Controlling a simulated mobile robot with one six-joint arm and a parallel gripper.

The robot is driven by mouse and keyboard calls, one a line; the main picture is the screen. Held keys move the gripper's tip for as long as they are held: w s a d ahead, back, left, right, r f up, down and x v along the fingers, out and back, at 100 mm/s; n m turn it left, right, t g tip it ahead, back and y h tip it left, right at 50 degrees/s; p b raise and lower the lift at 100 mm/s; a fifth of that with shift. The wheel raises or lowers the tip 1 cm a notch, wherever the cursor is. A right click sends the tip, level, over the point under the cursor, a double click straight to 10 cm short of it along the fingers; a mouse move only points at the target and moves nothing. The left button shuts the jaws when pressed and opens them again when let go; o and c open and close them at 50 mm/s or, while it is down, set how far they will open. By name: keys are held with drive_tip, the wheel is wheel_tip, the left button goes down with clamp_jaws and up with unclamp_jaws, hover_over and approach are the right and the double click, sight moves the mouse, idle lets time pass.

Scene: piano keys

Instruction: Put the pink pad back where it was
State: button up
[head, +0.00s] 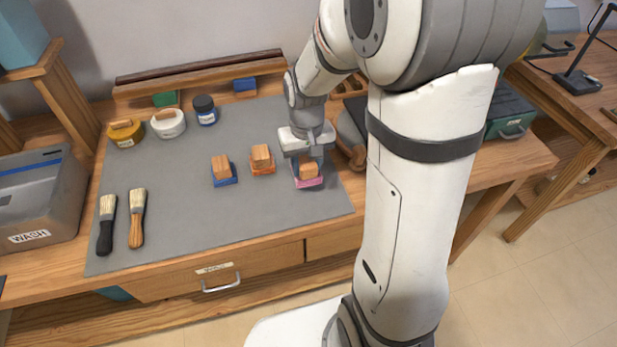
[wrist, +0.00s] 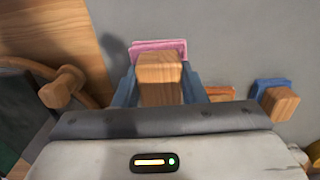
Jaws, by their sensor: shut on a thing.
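The pink pad (head: 309,182) has a wooden block handle and is at the right end of a row of pads on the grey mat (head: 260,210). My gripper (head: 308,163) is above it, with its fingers on both sides of the wooden handle. In the wrist view, my gripper (wrist: 160,90) is shut on the handle, and the pink pad (wrist: 158,45) shows beyond it. I cannot tell whether the pad touches the mat. An orange pad (head: 262,168) and a blue pad (head: 224,181) sit to its left.
Two brushes (head: 137,218) lie at the mat's left. Several jars (head: 168,124) stand at the back left. A grey WASH bin (head: 40,200) is at the far left. A wooden-handled object (wrist: 62,88) is close beside my gripper. The mat's front is clear.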

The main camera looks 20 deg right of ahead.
sight(307, 176)
drive_tip(key=shift+f, duration=2.1)
drive_tip(key=shift+f, duration=0.1)
drive_tip(key=shift+f+b, duration=0.15)
drive_tip(key=shift+b, duration=0.2)
drive_tip(key=o, duration=0.9)
drive_tip(key=shift+o, duration=0.2)
